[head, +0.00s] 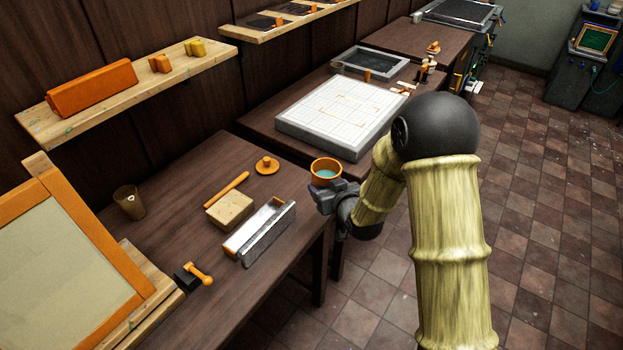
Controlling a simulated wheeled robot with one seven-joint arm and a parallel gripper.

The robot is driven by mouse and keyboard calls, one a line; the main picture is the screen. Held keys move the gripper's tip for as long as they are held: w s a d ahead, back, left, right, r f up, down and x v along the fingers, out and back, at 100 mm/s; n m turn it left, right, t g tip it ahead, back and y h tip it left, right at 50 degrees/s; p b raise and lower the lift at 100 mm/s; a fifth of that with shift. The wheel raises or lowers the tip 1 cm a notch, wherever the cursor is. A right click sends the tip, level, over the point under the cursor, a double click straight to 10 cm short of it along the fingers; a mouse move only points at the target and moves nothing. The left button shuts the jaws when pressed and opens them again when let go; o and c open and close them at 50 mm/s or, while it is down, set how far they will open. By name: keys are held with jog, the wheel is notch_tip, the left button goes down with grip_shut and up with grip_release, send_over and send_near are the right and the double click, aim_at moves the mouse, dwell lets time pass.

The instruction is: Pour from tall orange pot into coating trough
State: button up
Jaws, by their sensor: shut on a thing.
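The orange pot (326,166) is held upright by my gripper (326,190), to the right of the table's edge. Its open top faces up and pale blue-green liquid shows inside. My gripper is shut on the pot; the fingers are partly hidden by the pot and the wrist. The coating trough (259,234), a long silvery metal channel, lies on the dark wooden table below and left of the pot. My gripper and the pot are apart from the trough. What the trough holds inside is hard to tell.
Left of the trough are a beige block (229,210), an orange stick (227,190), an orange lid (267,165) and a dark cup (129,202). A white gridded board (343,114) lies behind.

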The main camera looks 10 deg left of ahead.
jog(key=s+d+f+m+t+h+b, duration=0.1)
jog(key=s+d+f+m+h+b, duration=0.1)
jog(key=d+f, duration=0.9)
jog(key=s+d+f+m+t+h+b, duration=0.1)
jog(key=s+d+f+m+h+b, duration=0.2)
jog(key=d+f, duration=0.7)
jog(key=d+m+h+b, duration=0.1)
jog(key=d+h+b, duration=0.1)
jog(key=d, duration=0.2)
jog(key=shift+d+f, duration=0.15)
jog(key=shift+f, duration=0.2)
jog(key=shift+w, duration=0.1)
